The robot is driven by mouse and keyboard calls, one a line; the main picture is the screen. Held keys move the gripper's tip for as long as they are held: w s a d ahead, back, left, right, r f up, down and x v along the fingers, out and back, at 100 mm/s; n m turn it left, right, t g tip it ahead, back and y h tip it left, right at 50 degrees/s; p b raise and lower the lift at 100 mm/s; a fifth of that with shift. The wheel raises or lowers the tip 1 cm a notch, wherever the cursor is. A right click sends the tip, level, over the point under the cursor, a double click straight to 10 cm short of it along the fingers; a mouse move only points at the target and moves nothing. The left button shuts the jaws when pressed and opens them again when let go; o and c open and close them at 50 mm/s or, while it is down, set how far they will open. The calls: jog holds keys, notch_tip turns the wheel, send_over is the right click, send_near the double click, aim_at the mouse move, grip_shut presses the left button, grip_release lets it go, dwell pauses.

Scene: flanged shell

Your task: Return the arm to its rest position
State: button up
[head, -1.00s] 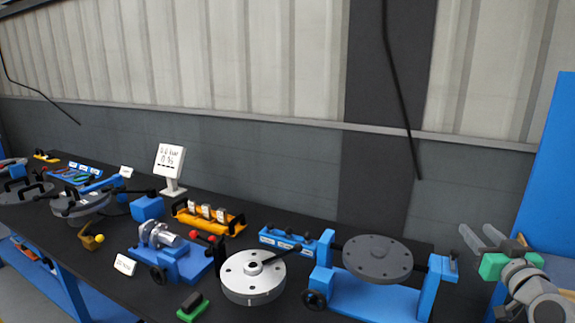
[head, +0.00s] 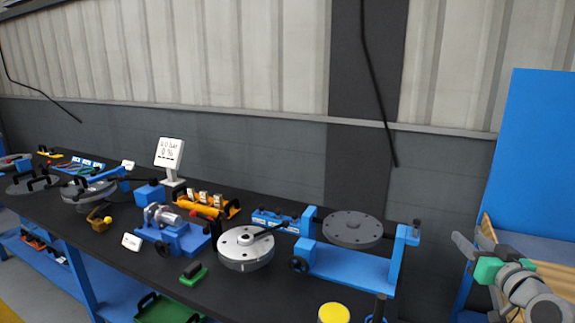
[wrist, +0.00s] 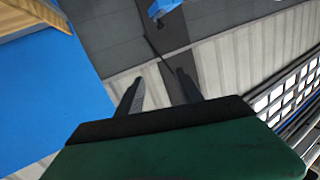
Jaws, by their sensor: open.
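My gripper (head: 464,246) is at the right edge of the head view, off the right end of the bench, with nothing between its fingers. In the wrist view the two dark fingers of my gripper (wrist: 158,88) stand apart and empty, with the wall behind them. The green and grey wrist links show beside it in the head view. The gripper touches nothing that I can see.
A black bench (head: 275,292) carries a blue fixture with a grey flanged disc (head: 352,229), a silver flanged shell (head: 245,247), a blue pump stand (head: 175,236) and a white display (head: 169,153). A tall blue panel (head: 537,150) and a wooden box (head: 487,228) stand at the right.

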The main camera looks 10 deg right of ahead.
jog(key=s+f+m+g+y, duration=0.1)
jog(key=s+f+m+g, duration=0.2)
jog(key=f, duration=0.6)
jog(key=s+f+m+g, duration=0.1)
jog(key=s+f+g, duration=0.3)
jog(key=f, duration=0.5)
jog(key=s+a+f+m+g+y, duration=0.25)
jog(key=s+a+f+g, duration=0.4)
jog(key=s, duration=0.45)
jog(key=s+a+g+p, duration=0.1)
jog(key=s+a+g, duration=0.2)
jog(key=a, duration=0.6)
jog(key=w+a+r+n+t, duration=0.1)
jog(key=w+a+r+n, duration=0.2)
jog(key=a, duration=0.4)
jog(key=w+a+r+n+t+p, duration=0.1)
jog(key=w+a+r+n, duration=0.2)
jog(key=a, duration=0.3)
jog(key=w+a+r+n+t+p, duration=0.1)
jog(key=w+a+r+n, duration=0.2)
jog(key=a, duration=0.4)
jog(key=shift+a+n, duration=0.35)
jog(key=shift+n, duration=0.1)
